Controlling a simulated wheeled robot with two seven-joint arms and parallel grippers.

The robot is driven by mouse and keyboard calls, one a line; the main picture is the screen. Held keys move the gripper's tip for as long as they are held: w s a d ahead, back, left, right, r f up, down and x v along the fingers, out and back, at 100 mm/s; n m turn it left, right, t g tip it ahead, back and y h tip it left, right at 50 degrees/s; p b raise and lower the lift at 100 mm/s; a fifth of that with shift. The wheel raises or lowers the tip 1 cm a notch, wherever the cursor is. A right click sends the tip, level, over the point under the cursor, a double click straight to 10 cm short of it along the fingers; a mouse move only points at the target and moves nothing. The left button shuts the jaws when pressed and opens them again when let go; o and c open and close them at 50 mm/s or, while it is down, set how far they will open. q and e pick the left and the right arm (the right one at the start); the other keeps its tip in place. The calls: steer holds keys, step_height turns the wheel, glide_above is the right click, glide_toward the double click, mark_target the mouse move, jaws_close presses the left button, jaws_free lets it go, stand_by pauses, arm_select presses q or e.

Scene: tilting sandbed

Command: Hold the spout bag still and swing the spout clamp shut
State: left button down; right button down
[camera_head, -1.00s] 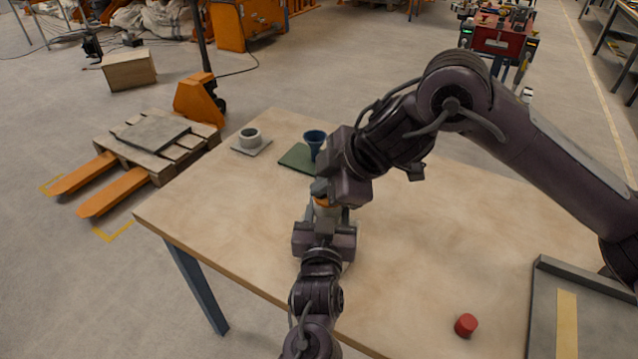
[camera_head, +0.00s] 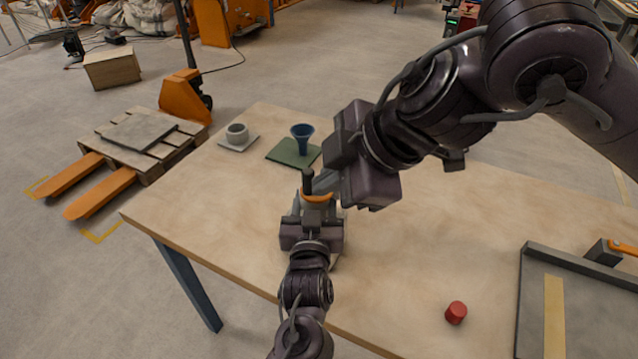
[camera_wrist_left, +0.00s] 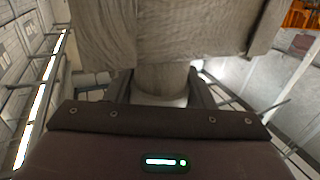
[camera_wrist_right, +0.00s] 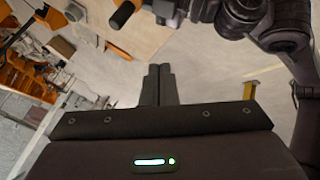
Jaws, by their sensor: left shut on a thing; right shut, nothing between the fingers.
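The spout bag (camera_wrist_left: 165,35) shows as a large woven beige body in the left wrist view. Its narrow neck and a pale collar lie between the fingers of my left gripper (camera_wrist_left: 160,95), which is shut on it. In the head view my left gripper (camera_head: 312,212) hides most of the bag. The spout clamp (camera_head: 318,197) shows there as an orange band with a dark upright handle (camera_head: 308,182). My right gripper (camera_head: 326,182) is close to the right of the handle. Its fingertips (camera_wrist_right: 158,72) are together and empty. Whether the clamp is fully closed cannot be told.
A blue funnel (camera_head: 302,138) stands on a green mat (camera_head: 282,154), with a grey cup (camera_head: 237,133) on a pale tile to its left. A red cylinder (camera_head: 456,312) and a grey tray (camera_head: 533,300) are at the right front. The middle right of the table is clear.

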arm_select(q)
steer(key=shift+d+f, duration=0.1)
steer(key=shift+d, duration=0.1)
arm_select(e)
steer(key=d+f+m+t+y, duration=0.7)
steer(key=d+f+m+y, duration=0.1)
steer(key=d+f+m, duration=0.25)
steer(key=x, duration=1.3)
steer(key=shift+w+a+r, duration=0.15)
steer(key=shift+a+r, duration=0.15)
stand_by(0.3)
